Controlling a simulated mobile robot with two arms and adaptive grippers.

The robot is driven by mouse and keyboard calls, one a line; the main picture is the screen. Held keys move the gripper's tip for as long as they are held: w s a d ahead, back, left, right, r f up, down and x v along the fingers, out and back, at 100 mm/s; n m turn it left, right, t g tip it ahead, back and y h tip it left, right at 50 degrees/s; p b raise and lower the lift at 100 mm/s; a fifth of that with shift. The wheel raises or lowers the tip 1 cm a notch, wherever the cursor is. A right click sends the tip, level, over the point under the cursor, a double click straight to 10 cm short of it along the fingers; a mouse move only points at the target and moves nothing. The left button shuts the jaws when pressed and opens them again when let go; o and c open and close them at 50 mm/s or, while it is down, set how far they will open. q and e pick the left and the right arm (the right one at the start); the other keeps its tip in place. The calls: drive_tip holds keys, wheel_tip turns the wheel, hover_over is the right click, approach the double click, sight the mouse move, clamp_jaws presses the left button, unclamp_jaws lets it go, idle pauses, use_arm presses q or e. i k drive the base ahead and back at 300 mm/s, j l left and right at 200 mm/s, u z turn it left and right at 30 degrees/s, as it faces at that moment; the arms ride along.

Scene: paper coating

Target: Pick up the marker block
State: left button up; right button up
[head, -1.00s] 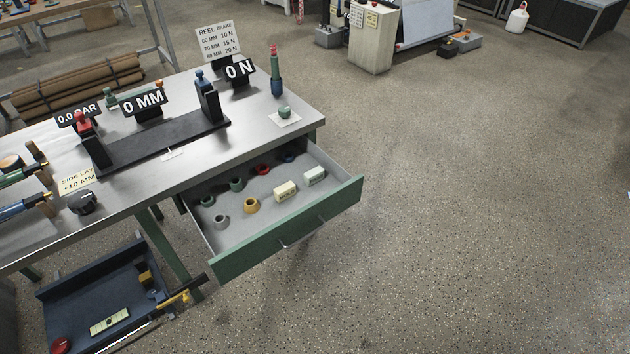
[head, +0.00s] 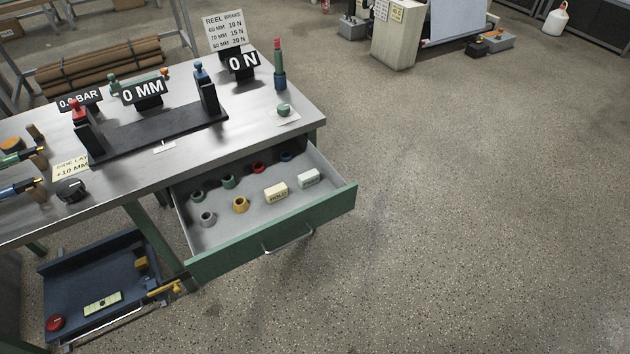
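Two small blocks lie in the open drawer (head: 228,254) of the bench. One is a cream block (head: 276,192) with dark lettering on its front, too small to read surely. To its right is a paler, greenish-white block (head: 308,179) with faint marks. I cannot tell for certain which is the marker block. Both lie on the grey drawer floor, apart from each other. Neither of my grippers is in view.
Several coloured rings, including a yellow one (head: 240,204), lie left of and behind the blocks. The metal bench top (head: 245,133) overhangs the drawer's back. A blue tray (head: 75,281) stands low at the left. The floor at right is clear.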

sight(307, 179)
drive_tip(key=i+j+z, duration=0.15)
drive_tip(key=z, duration=0.2)
drive_tip(key=i+j+z, duration=0.15)
drive_tip(key=j+z, duration=0.25)
